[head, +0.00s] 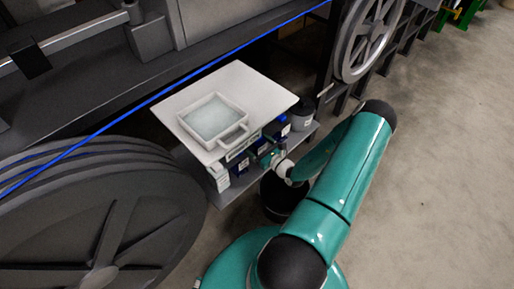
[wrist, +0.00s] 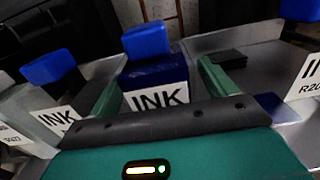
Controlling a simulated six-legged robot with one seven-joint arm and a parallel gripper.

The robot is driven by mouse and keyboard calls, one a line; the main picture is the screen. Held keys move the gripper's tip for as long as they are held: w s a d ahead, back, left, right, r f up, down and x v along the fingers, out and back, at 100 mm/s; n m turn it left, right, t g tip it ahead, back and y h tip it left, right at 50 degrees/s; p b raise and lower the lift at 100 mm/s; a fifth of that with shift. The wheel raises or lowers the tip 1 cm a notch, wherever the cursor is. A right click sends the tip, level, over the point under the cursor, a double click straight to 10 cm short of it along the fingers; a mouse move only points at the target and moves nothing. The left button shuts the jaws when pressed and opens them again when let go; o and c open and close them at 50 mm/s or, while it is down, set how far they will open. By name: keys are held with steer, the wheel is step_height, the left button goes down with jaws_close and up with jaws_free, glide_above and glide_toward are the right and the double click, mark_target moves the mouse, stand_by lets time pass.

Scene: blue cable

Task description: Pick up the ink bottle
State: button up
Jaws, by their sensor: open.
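An ink bottle (wrist: 155,75) with a dark blue body, bright blue cap and white INK label stands upright in the wrist view. My gripper (wrist: 160,80) is open, with one green finger on each side of this bottle; whether either finger touches it I cannot tell. The lower part of the bottle is hidden behind the gripper's palm. In the head view my gripper (head: 272,158) reaches in low at the front of a shelf, and my arm and the board above partly hide the bottles there.
Another INK bottle (wrist: 55,75) with a blue cap stands left, and a white-labelled container (wrist: 308,80) right. A white board (head: 245,85) with a shallow tray (head: 240,103) lies above the shelf (head: 228,200). A blue cable (head: 130,115) crosses behind; a large wheel (head: 90,230) stands left.

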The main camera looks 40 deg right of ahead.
mark_target(257, 139)
steer(key=c, duration=1.4)
steer(key=shift+o, duration=0.2)
steer(key=shift+r, duration=0.55)
step_height(257, 139, up, 2)
steer(key=shift+s+r, duration=0.1)
steer(key=shift+r, duration=0.1)
steer(key=s+r, duration=0.1)
steer(key=s+a+r, duration=0.1)
steer(key=r, duration=0.1)
steer(key=s+a+r, duration=0.1)
steer(key=r, duration=0.1)
steer(key=shift+s, duration=0.4)
steer(key=s+a+r, duration=0.4)
steer(key=s, duration=0.4)
steer(key=shift+s+a+r, duration=0.25)
